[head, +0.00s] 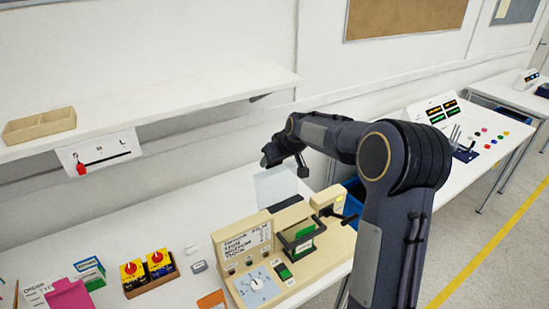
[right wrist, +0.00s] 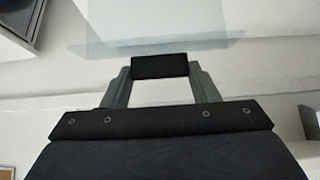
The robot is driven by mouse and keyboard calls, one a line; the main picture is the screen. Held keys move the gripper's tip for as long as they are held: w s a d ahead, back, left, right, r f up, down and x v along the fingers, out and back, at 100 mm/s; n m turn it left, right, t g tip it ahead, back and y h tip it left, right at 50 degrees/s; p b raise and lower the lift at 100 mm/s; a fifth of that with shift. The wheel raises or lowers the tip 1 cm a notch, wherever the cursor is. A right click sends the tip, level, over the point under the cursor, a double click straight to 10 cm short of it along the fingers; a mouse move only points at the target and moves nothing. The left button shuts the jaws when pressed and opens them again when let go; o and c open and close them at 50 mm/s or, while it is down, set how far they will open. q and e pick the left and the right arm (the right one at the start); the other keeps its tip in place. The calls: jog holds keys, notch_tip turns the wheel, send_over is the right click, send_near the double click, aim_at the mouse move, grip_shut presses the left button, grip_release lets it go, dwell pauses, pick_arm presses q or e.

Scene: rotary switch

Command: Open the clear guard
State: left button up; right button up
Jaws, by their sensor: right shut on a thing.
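The clear guard (head: 276,187) is a see-through pane standing raised and nearly upright above the beige machine (head: 262,240). My right gripper (head: 270,160) is at the pane's top edge. In the right wrist view my right gripper (right wrist: 160,70) has its fingers at a dark block, with the clear guard (right wrist: 155,28) spreading out just beyond it. The gripper is shut on the guard; the exact grip is hard to make out. My left gripper is not in view.
A wall shelf (head: 180,105) with a wooden tray (head: 40,125) runs behind the bench. Yellow boxes with red knobs (head: 147,268) stand left of the machine. A black lever unit (head: 335,205) stands at its right, beside my arm.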

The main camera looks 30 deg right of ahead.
jog(key=o, duration=1.3)
jog(key=shift+w+r, duration=0.1)
jog(key=shift+r, duration=0.3)
jog(key=shift+c, duration=0.2)
jog(key=shift+o, duration=0.7)
jog(key=shift+f, duration=0.2)
jog(key=b+v, duration=0.1)
jog(key=v, duration=0.7)
jog(key=shift+b, duration=0.35)
jog(key=s+a+f+y, duration=0.1)
jog(key=s+a, duration=0.4)
jog(key=s, duration=0.6)
jog(key=s+a+f+m+g+y, duration=0.1)
jog(key=s+a+f, duration=0.3)
jog(key=s, duration=0.7)
jog(key=s+a+f+m+g+y, duration=0.1)
jog(key=s+a+f, duration=0.2)
jog(key=s+a, duration=0.4)
jog(key=s, duration=0.4)
jog(key=shift+a+f+y, duration=0.2)
jog(key=shift+a+y, duration=0.05)
jog(key=shift+y, duration=0.05)
